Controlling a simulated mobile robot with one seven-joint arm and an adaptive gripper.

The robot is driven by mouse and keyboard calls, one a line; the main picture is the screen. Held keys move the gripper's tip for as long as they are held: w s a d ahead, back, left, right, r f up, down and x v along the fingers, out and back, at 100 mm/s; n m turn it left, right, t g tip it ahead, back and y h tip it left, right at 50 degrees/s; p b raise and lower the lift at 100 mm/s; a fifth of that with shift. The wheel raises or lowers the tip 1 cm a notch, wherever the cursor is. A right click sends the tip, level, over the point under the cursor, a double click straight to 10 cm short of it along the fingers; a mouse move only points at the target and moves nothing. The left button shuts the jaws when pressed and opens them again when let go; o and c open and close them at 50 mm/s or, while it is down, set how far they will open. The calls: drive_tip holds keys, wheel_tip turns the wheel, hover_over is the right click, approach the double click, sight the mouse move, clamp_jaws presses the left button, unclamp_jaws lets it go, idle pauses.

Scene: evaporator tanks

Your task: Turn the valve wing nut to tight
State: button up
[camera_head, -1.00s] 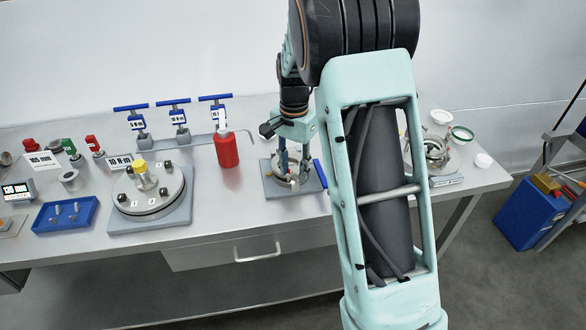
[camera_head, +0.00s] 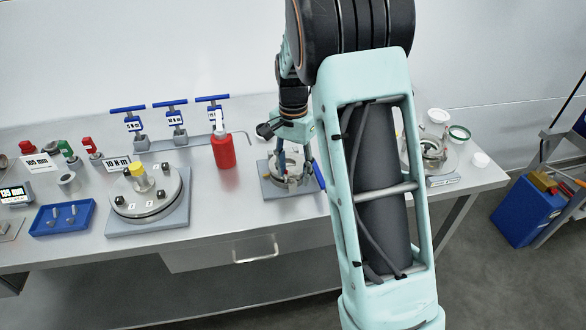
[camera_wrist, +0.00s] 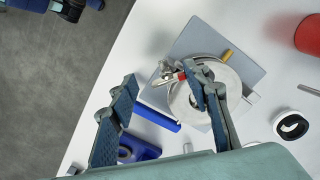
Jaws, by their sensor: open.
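The clamp-and-valve fixture is a round metal body (camera_wrist: 188,105) on a grey square plate (camera_wrist: 205,35) in the wrist view. In the head view its grey plate (camera_head: 272,190) lies on the bench, partly behind my arm. A small silvery winged part with a red piece (camera_wrist: 166,72), seemingly the wing nut, sits at the fixture's edge. My gripper (camera_wrist: 165,90) is open above the fixture. Its right finger overlaps the round body in the picture; its left finger is off to the side. Contact cannot be told. The head view shows the gripper (camera_head: 293,155) pointing down at the fixture.
A blue bar (camera_wrist: 158,117) lies beside the fixture. A red bottle (camera_head: 223,150) stands to its left. Further left are a round flanged lid (camera_head: 150,205), blue T-handled tools (camera_head: 170,104) and a blue tray (camera_head: 62,228). Another metal fixture (camera_head: 435,153) is at right.

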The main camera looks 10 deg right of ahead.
sight(293, 173)
drive_tip(key=r+p, duration=0.1)
drive_tip(key=w+r+p, duration=0.1)
drive_tip(key=r, duration=0.1)
drive_tip(key=w+r+p, duration=0.1)
drive_tip(key=shift+r, duration=0.3)
drive_tip(key=r, duration=0.1)
drive_tip(key=s+r+p, duration=0.1)
drive_tip(key=shift+s+r, duration=0.15)
drive_tip(key=shift+r, duration=0.15)
drive_tip(key=shift+r+p, duration=0.25)
drive_tip(key=shift+p, duration=0.1)
drive_tip(key=shift+s+r+p, duration=0.15)
drive_tip(key=shift+r+p, duration=1.05)
drive_tip(key=shift+r, duration=0.95)
drive_tip(key=shift+r, duration=0.15)
